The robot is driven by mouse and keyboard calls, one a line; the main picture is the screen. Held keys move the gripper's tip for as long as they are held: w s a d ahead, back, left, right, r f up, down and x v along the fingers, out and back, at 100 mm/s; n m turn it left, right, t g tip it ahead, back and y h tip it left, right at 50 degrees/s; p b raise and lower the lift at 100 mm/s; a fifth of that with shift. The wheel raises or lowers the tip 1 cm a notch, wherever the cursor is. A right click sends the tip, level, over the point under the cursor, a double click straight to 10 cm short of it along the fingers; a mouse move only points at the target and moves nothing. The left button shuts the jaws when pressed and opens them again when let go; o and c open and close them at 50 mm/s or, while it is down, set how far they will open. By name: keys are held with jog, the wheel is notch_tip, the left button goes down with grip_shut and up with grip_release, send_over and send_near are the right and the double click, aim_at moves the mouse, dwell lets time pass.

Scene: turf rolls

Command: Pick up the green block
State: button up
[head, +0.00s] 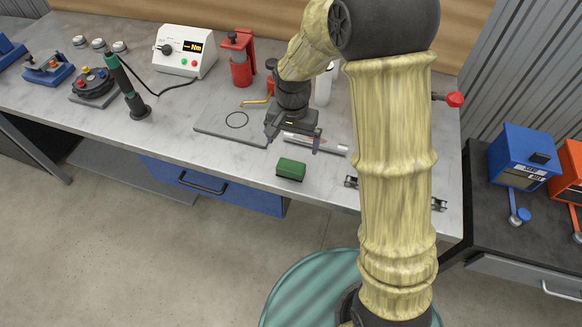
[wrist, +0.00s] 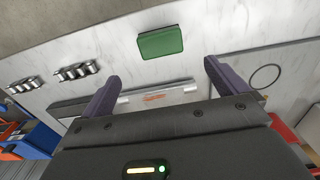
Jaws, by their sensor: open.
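The green block (head: 291,169) lies on the grey-white workbench (head: 216,163) near its front edge in the head view. It also shows in the wrist view (wrist: 161,43), at the top middle, beyond the fingertips. My gripper (head: 292,143) is open and empty, above the bench and behind the block in the head view. In the wrist view its two dark fingers (wrist: 162,75) stand well apart, with the block farther out and not between them.
A silver cylinder (head: 318,144) lies beside the gripper. A grey plate with a ring mark (head: 215,124) is left of it. Metal clips (head: 439,204) sit at the right front. A red device (head: 238,62) and a white meter (head: 184,50) stand behind. Bare bench lies left of the block.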

aim_at(291, 165)
notch_tip(291, 165, down, 6)
jog(key=shift+r+p, duration=0.1)
jog(key=shift+p, duration=0.25)
jog(key=shift+s+a, duration=0.1)
jog(key=shift+s+a+f+p, duration=0.1)
jog(key=shift+f+p, duration=0.75)
jog(key=shift+f, duration=1.8)
jog(key=c, duration=1.1)
jog(key=shift+o, duration=0.2)
